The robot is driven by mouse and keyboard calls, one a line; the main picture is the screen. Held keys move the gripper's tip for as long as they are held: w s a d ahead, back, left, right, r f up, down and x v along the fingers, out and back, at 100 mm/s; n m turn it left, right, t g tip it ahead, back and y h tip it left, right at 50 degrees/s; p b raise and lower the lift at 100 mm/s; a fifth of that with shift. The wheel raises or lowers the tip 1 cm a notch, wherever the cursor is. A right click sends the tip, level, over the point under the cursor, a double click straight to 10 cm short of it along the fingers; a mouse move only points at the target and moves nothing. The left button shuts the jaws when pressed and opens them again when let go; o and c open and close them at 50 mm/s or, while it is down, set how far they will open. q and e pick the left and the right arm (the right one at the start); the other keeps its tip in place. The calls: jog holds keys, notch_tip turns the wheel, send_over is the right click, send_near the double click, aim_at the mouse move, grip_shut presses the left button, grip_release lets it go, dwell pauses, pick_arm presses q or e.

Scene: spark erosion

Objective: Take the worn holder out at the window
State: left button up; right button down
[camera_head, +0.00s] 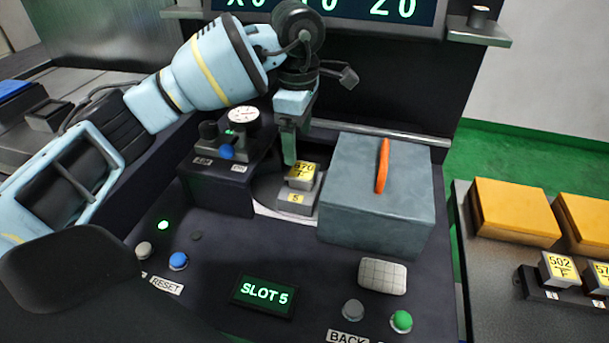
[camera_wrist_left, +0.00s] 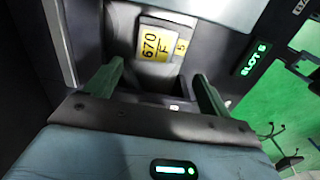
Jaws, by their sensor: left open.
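The worn holder (camera_head: 302,174), a small grey block with a yellow label reading 670, sits at the window opening in the dark console, above a yellow 5 tag (camera_head: 296,198). In the left wrist view the holder (camera_wrist_left: 153,45) shows its 670 F label just beyond the fingertips. My left gripper (camera_head: 289,150) points down just above and behind the holder, with its green fingers close to it. The left wrist view shows the left gripper (camera_wrist_left: 158,78) open, with nothing between its fingers. My right gripper is not in view.
A grey box with an orange handle (camera_head: 372,195) stands close on the right of the window. A dial block (camera_head: 217,180) stands on the left. A SLOT 5 display (camera_head: 265,297) and buttons are in front. Labelled holders (camera_head: 558,270) and yellow boxes (camera_head: 515,207) are on the right bench.

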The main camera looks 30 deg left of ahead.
aim_at(303, 170)
pick_arm(q)
jog(key=shift+w+d+f, duration=0.1)
jog(key=shift+w+f, duration=0.05)
jog(key=shift+f, duration=1.05)
jog(key=shift+w+d+f, duration=0.1)
jog(key=shift+w+f, duration=0.1)
jog(key=shift+f, duration=1.05)
jog(key=shift+w+f, duration=0.15)
jog(key=shift+f, duration=1.05)
jog(key=c, duration=1.5)
jog(key=shift+r, duration=0.1)
jog(key=shift+r, duration=0.1)
notch_tip(303, 170, up, 10)
jog(key=shift+f, duration=0.15)
